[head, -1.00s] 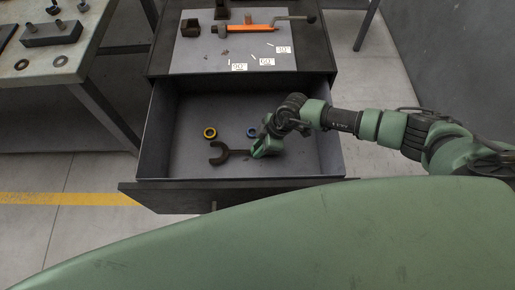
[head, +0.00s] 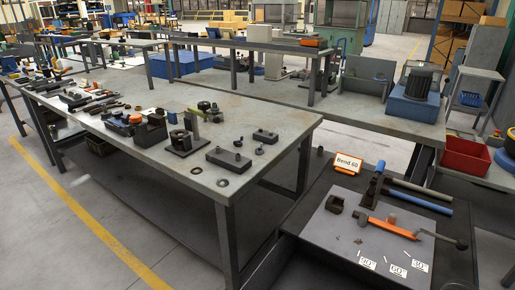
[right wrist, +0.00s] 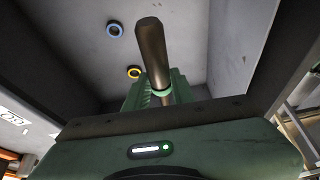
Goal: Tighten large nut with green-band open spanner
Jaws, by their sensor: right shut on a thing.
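In the right wrist view, my right gripper (right wrist: 158,90) is shut on a dark rod-like spanner handle (right wrist: 152,50) with a green band (right wrist: 161,93). The handle points away from the wrist, inside or just over the grey drawer. The spanner's open jaw is hidden in this view. I cannot make out with certainty which part is the large nut. Neither gripper shows in the head view, and my left gripper is in no current view.
A long workbench (head: 270,115) carries several tools, a dark upright fixture (head: 185,142) and blocks.

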